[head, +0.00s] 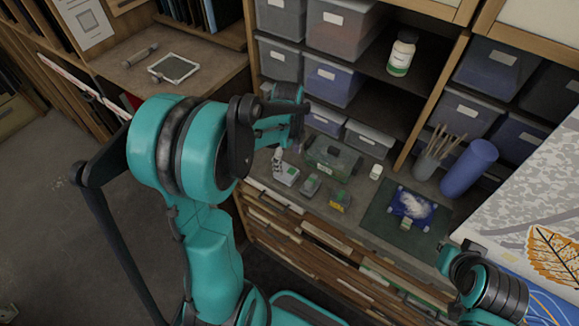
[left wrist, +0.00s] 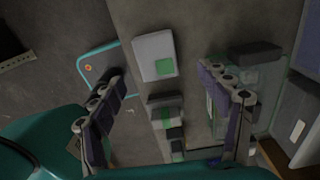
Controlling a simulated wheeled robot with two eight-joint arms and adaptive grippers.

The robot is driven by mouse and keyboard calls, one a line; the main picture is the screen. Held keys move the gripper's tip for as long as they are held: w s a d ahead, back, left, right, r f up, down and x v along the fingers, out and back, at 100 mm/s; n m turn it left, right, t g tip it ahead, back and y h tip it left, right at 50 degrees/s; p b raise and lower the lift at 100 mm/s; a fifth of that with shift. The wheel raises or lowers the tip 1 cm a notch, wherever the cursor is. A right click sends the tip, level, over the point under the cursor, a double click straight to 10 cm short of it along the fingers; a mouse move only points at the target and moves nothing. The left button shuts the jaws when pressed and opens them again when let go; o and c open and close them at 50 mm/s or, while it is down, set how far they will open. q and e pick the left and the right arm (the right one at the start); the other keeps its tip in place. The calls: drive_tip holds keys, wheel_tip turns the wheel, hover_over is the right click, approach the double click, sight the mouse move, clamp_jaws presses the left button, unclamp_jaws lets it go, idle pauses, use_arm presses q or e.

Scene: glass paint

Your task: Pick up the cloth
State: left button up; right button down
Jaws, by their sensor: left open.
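A crumpled white cloth-like heap (head: 414,204) lies on a small blue piece on a dark green mat (head: 378,222), on the right part of the counter; I cannot tell surely whether the white heap or the blue piece is the cloth. It does not show clearly in the left wrist view. My left gripper (head: 292,112) is in front of the shelf, above the counter and left of the mat. In the left wrist view my left gripper (left wrist: 170,88) is open, with nothing between its fingers. My right arm shows at the lower right; its fingers are not clear.
A white block with a green patch (left wrist: 154,57) lies below my left gripper. Small boxes and a clear green case (head: 332,160) stand on the counter. A brush cup (head: 432,158) and a blue roll (head: 468,168) stand behind the mat. Shelf bins are above.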

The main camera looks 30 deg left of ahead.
sight(286, 171)
use_arm(q)
wheel_tip(286, 171, down, 6)
drive_tip(key=shift+s+a+r+b, duration=0.1)
drive_tip(key=shift+s+a+b, duration=0.05)
drive_tip(key=shift+b, duration=0.3)
drive_tip(key=c, duration=1.2)
